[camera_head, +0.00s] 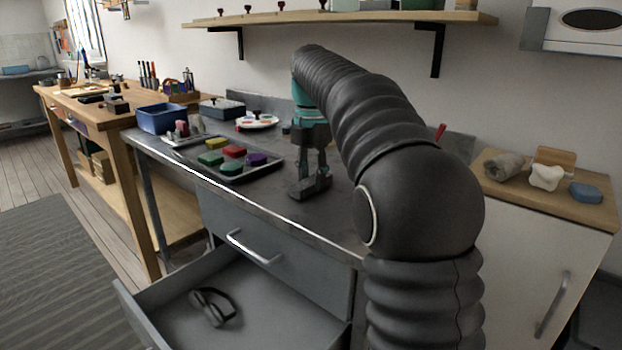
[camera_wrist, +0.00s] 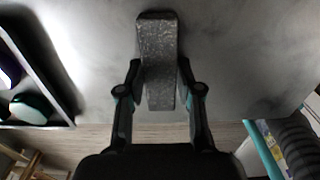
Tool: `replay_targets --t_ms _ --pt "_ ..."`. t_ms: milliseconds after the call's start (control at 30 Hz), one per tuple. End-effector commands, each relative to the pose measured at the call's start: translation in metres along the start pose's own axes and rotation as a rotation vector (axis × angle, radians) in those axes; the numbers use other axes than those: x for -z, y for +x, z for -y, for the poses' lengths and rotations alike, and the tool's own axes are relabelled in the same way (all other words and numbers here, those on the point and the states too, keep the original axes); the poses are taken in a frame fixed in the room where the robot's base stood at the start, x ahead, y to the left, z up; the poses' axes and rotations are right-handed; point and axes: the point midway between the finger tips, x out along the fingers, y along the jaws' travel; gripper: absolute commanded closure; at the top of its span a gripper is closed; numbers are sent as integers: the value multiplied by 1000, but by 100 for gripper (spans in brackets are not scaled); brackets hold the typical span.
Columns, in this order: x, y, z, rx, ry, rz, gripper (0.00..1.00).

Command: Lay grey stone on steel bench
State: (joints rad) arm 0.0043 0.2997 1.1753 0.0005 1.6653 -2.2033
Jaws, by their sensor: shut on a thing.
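The grey stone (camera_wrist: 157,50), a long speckled block, is between the two fingers of my gripper (camera_wrist: 160,75) in the wrist view. The fingers are shut on its sides, and its far end sticks out beyond them. In the head view my gripper (camera_head: 310,184) points down over the steel bench (camera_head: 335,210), right of a dark tray. The stone is low at the bench top there; I cannot tell whether it touches. The bench surface around it is bare.
The dark tray (camera_head: 187,154) holds several coloured blocks. A blue bin (camera_head: 160,118), a grey box (camera_head: 222,108) and a white palette (camera_head: 257,121) stand behind it. A wooden board (camera_head: 510,197) with small items lies at right.

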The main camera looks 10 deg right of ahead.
Motion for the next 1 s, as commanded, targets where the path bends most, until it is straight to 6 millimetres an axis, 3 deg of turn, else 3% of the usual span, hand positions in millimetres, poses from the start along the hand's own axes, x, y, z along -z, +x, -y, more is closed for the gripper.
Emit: replay_targets --t_ms 333,367,433,467,767,1000 --pt "0 3 0 0 0 0 100" --pt "0 3 0 0 0 0 60" --pt "0 2 0 0 0 0 43" --pt "0 2 0 0 0 0 40" --pt "0 1 0 0 0 0 40" --pt "-1 -25 0 -1 0 1 40"
